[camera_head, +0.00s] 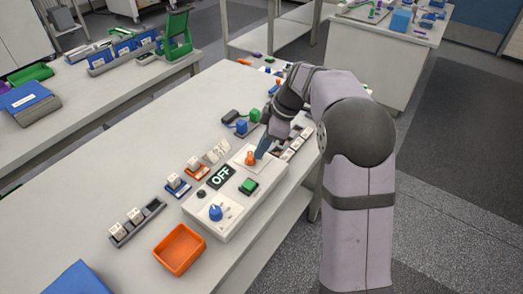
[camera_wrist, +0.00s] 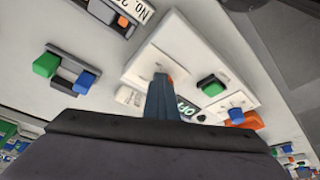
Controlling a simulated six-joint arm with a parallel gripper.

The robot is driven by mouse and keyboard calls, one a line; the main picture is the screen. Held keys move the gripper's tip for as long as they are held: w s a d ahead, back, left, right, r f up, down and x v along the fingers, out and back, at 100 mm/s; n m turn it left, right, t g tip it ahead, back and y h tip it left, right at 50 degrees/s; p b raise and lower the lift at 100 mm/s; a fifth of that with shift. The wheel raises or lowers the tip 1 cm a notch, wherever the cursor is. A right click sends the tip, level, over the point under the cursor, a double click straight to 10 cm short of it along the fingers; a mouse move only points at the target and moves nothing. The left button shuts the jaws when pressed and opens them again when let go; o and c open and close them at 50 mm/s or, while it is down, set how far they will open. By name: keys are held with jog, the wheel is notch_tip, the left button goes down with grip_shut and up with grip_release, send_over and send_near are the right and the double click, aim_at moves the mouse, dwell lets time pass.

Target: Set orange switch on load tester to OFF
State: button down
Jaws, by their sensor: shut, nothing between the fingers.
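The load tester (camera_head: 222,225) is a white box on the bench with a black display (camera_head: 221,176) reading OFF. Its orange switch (camera_head: 250,158) stands on a pale plate at the far end. My gripper (camera_head: 262,150) is shut and empty, with its fingertips down close beside the switch on its right. In the wrist view my shut fingers (camera_wrist: 163,95) cover most of the switch, and only a sliver of orange (camera_wrist: 171,76) shows. I cannot tell whether they touch.
The tester also carries a green button (camera_head: 249,186) and a blue knob (camera_head: 215,213). An orange tray (camera_head: 180,248) stands near the front. Small labelled holders (camera_head: 178,184) line the left side. Blue and green parts (camera_head: 246,122) sit beyond the switch.

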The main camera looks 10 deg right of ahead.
jog(key=shift+s+a, duration=0.25)
jog(key=shift+a, duration=0.3)
jog(key=shift+f, duration=0.1)
jog(key=d, duration=0.5)
jog(key=shift+s+d, duration=0.1)
jog(key=shift+d, duration=0.05)
jog(key=w+b+v, duration=0.1)
jog(key=v, duration=0.9)
jog(key=shift+s, duration=0.2)
jog(key=s+a+f+m+h+p, duration=0.1)
jog(key=s+f+m, duration=0.3)
jog(key=s, duration=0.4)
jog(key=s+a+f+m+h+p, duration=0.1)
jog(key=s+f+m, duration=0.3)
jog(key=s, duration=0.5)
jog(key=s+a+f+m+g+h+p, duration=0.1)
jog(key=s+f+m+h+p, duration=0.1)
jog(key=s+m, duration=0.5)
notch_tip(320, 180, down, 2)
jog(key=shift+s+f+p, duration=0.2)
jog(key=shift+s+p, duration=0.5)
